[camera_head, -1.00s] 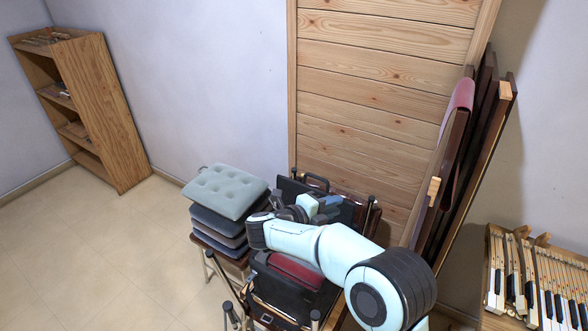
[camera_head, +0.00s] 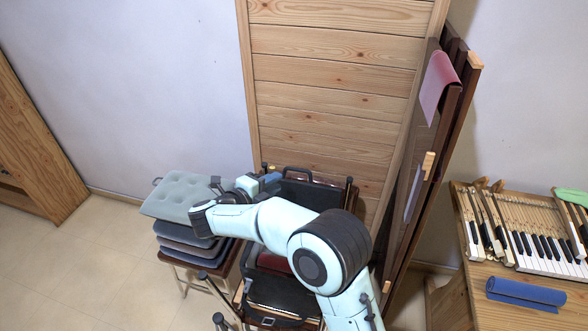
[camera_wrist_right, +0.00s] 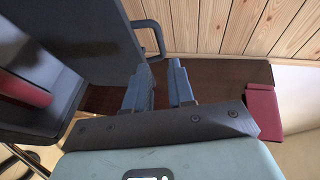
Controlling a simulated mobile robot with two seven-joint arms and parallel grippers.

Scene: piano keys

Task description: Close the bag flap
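The black bag (camera_head: 275,292) lies open on a chair, with a dark red item (camera_head: 273,262) inside. Its black flap (camera_head: 308,193) stands raised at the back, with a handle on its top edge. My right gripper (camera_head: 271,180) is at the left side of the raised flap, and my forearm hides part of the bag. In the right wrist view, the flap (camera_wrist_right: 75,35) is a dark panel left of the fingers, with its handle beside them. The blue fingers (camera_wrist_right: 160,85) are apart with nothing seen between them. My left gripper is out of view.
A stack of grey cushions (camera_head: 187,195) stands on a stool left of the bag. Dark panels (camera_head: 440,150) lean on the wall at right. A piano keyboard (camera_head: 540,245) and a blue roll (camera_head: 525,292) lie on a wooden bench. The floor at lower left is clear.

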